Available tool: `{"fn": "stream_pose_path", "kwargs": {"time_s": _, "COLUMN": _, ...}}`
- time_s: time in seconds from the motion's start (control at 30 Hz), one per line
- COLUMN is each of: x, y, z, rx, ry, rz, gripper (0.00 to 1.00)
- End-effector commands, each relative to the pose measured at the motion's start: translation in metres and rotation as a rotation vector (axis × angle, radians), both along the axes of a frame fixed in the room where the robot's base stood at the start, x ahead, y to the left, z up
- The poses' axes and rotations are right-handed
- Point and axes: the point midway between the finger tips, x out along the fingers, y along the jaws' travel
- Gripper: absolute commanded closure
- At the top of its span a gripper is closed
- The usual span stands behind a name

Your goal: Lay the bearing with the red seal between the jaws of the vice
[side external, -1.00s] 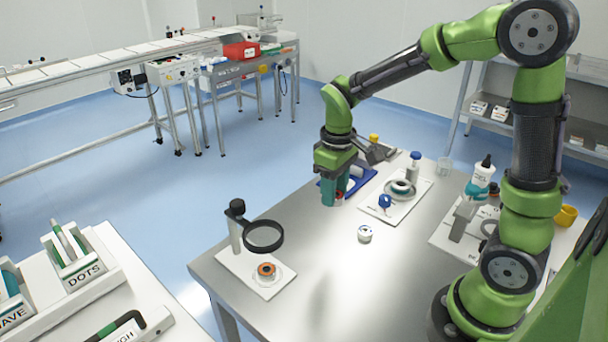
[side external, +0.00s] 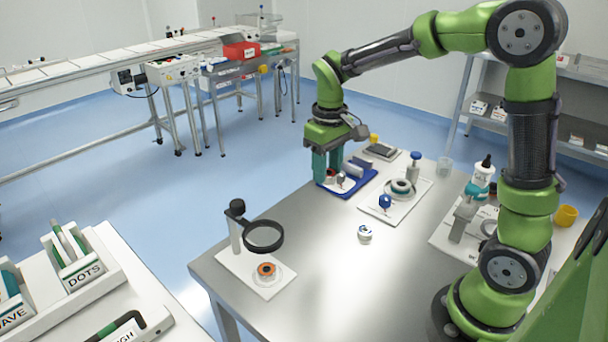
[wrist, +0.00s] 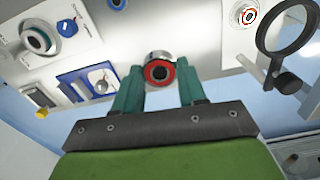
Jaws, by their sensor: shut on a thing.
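My gripper (side external: 328,181) hangs at the table's far left edge, beside the blue-based vice. Its teal fingers (wrist: 161,88) are shut on the bearing with the red seal (wrist: 160,70), a silver ring with a red face and dark bore. In the side view the bearing (side external: 331,174) is mostly hidden between the fingers. The vice (side external: 361,181) has a blue base and grey and blue jaw parts; my fingers partly cover it. In the wrist view the vice (wrist: 66,77) lies left of the bearing, apart from it.
A magnifier stand (side external: 238,228) has an orange-faced bearing (side external: 266,269) on its white plate. A white-and-blue bearing (side external: 364,233) sits alone mid-table. A white plate (side external: 395,212) with a grey ring and blue knob is right of the vice. The front middle of the table is clear.

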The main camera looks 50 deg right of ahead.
Motion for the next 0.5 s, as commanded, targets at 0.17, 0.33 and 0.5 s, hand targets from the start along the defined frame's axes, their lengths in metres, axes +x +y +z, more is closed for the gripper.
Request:
{"fn": "stream_pose_path", "kwargs": {"time_s": 0.17, "x": 0.032, "y": -0.071, "z": -0.027, "rx": -0.001, "ry": 0.004, "rz": -0.236, "gripper": 0.92}}
{"fn": "stream_pose_path", "kwargs": {"time_s": 0.33, "x": 0.058, "y": -0.147, "z": -0.053, "rx": -0.001, "ry": 0.003, "rz": -0.565, "gripper": 0.92}}
{"fn": "stream_pose_path", "kwargs": {"time_s": 0.5, "x": 0.070, "y": -0.221, "z": -0.076, "rx": -0.001, "ry": 0.002, "rz": -0.914, "gripper": 0.92}}
